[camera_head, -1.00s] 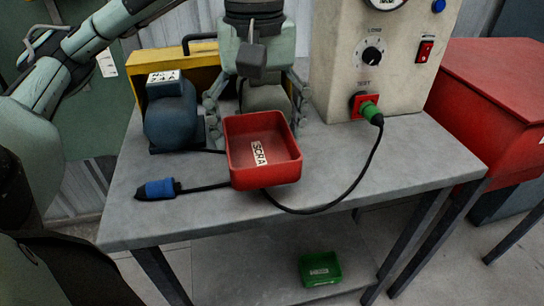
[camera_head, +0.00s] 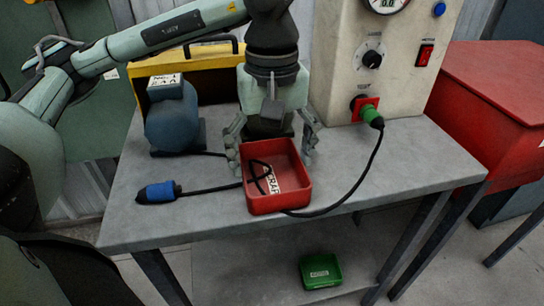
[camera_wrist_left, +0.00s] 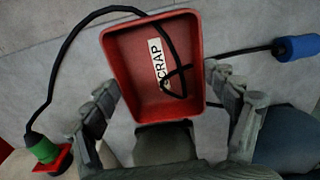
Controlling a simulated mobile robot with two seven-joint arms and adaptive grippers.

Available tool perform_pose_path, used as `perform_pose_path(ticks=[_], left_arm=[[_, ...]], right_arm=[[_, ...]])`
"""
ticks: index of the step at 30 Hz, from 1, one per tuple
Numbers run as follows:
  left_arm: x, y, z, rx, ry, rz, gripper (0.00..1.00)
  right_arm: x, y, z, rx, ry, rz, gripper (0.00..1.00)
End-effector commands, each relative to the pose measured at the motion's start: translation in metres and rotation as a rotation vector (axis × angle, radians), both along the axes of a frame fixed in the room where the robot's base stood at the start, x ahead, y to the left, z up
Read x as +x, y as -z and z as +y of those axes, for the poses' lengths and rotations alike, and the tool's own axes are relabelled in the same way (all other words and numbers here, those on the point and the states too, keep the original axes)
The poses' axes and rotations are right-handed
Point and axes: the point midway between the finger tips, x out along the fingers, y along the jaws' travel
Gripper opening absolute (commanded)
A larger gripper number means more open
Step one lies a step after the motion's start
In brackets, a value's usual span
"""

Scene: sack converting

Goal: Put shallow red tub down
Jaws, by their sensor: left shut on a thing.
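The shallow red tub (camera_head: 259,206) with a white "SCRAP" label is low over the front middle of the grey bench, apparently at its top. A loop of black cable (camera_head: 262,178) shows inside the tub, across the label. The tub also shows upright in the left wrist view (camera_wrist_left: 120,75), with the cable loop in it. My left gripper (camera_head: 272,152) is shut on the tub, with fingers at both sides of it. Whether the tub's underside fully touches the bench is hidden. My right gripper is not in view.
The cable runs from a blue connector (camera_head: 160,191) on the bench to a green plug (camera_head: 371,115) in the beige test box (camera_head: 335,70). A blue motor (camera_head: 173,120) stands left. A green tub (camera_head: 320,270) sits on the lower shelf. The bench's front right (camera_head: 420,165) is clear.

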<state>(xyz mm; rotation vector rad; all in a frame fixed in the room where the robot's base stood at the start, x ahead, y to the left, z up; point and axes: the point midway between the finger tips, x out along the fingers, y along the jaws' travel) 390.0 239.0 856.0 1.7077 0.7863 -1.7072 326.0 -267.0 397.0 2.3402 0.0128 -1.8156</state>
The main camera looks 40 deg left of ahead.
Motion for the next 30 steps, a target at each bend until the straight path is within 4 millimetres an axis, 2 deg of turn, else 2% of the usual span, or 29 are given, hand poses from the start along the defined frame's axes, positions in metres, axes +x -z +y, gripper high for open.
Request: perform_pose_path(ticks=[1, 2, 5, 18, 20, 23, 29, 30], left_arm=[[0.000, 0.001, 0.000, 0.000, 0.000, 0.000, 0.53], [0.000, 0.001, 0.000, 0.000, 0.000, 0.000, 0.87], [0.000, 0.000, 0.000, 0.000, 0.000, 0.000, 0.99], [0.000, -0.003, 0.000, 0.000, 0.000, 0.000, 1.00], [0.000, -0.007, 0.000, -0.001, 0.000, -0.001, 1.00], [0.001, -0.024, -0.001, -0.002, 0.000, -0.005, 1.00], [0.001, -0.074, 0.000, -0.001, 0.000, -0.006, 1.00], [0.001, -0.083, 0.000, 0.000, -0.001, -0.004, 1.00]], right_arm=[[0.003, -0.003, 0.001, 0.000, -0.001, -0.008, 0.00], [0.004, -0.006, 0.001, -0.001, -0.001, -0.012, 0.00], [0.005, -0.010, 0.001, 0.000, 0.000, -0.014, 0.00], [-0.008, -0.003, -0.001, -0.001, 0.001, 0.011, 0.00], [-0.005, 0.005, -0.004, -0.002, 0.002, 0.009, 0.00], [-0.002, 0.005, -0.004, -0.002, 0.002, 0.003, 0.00], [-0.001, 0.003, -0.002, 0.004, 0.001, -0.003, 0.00], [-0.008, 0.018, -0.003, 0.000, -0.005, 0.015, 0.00]])
